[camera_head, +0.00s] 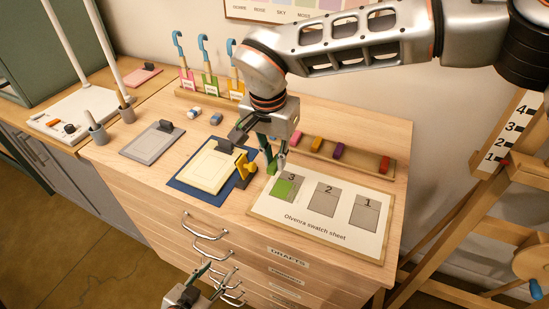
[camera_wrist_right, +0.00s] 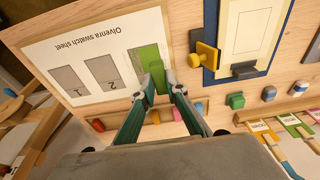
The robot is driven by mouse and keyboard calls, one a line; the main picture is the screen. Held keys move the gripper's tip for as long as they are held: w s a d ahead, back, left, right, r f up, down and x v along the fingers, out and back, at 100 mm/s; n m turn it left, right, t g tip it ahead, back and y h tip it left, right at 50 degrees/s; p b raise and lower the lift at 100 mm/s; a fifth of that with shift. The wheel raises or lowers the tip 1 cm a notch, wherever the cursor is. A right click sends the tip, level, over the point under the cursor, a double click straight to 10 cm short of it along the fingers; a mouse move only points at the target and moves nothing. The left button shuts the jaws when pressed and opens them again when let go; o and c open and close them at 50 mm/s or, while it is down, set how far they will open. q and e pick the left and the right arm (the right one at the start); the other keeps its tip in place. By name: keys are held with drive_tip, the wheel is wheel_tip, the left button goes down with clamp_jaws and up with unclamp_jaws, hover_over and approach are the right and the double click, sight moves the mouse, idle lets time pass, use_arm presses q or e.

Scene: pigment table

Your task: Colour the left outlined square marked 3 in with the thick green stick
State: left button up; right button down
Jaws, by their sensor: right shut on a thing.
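The Olvenra swatch sheet (camera_head: 262,207) lies on the table top, with outlined squares marked 3, 2 and 1 from left to right in the head view. The left square marked 3 (camera_head: 285,188) carries a large green patch, with grey showing around part of it. The green patch also shows in the wrist view (camera_wrist_right: 143,58). My right gripper (camera_head: 278,158) is shut on the thick green stick (camera_head: 271,167), at the square's upper edge. Whether its tip touches the sheet is unclear. My left gripper (camera_head: 205,283) hangs low before the drawers; its finger opening is unclear.
A wooden rack (camera_head: 345,161) with several coloured sticks lies behind the sheet. A blue mat (camera_head: 182,184) with a cream panel and a yellow-handled clamp stands close left of the sheet. Square 2 (camera_head: 324,200) and square 1 (camera_head: 365,212) are grey.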

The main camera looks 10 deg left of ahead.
use_arm(q)
drive_tip(key=shift+f, duration=0.15)
use_arm(e)
drive_tip(key=shift+d, duration=0.1)
drive_tip(key=d+b, duration=0.1)
drive_tip(key=d, duration=0.1)
drive_tip(key=s+d+b, duration=0.1)
drive_tip(key=b, duration=0.1)
drive_tip(key=s+d+b, duration=0.1)
drive_tip(key=d, duration=0.1)
drive_tip(key=shift+d+f, duration=0.2)
drive_tip(key=shift+d, duration=0.15)
drive_tip(key=shift+f+b, duration=0.65)
drive_tip(key=shift+b, duration=0.05)
wheel_tip(320, 180, down, 3)
drive_tip(key=shift+r+b, duration=0.2)
drive_tip(key=shift+b, duration=0.6)
drive_tip(key=shift+f+b, duration=0.35)
drive_tip(key=shift+f, duration=0.1)
use_arm(q)
wheel_tip(320, 180, down, 8)
drive_tip(key=shift+s+a+r, duration=0.2)
drive_tip(key=shift+s+a, duration=0.05)
drive_tip(key=shift+a, duration=0.1)
drive_tip(key=shift+s+d, duration=0.1)
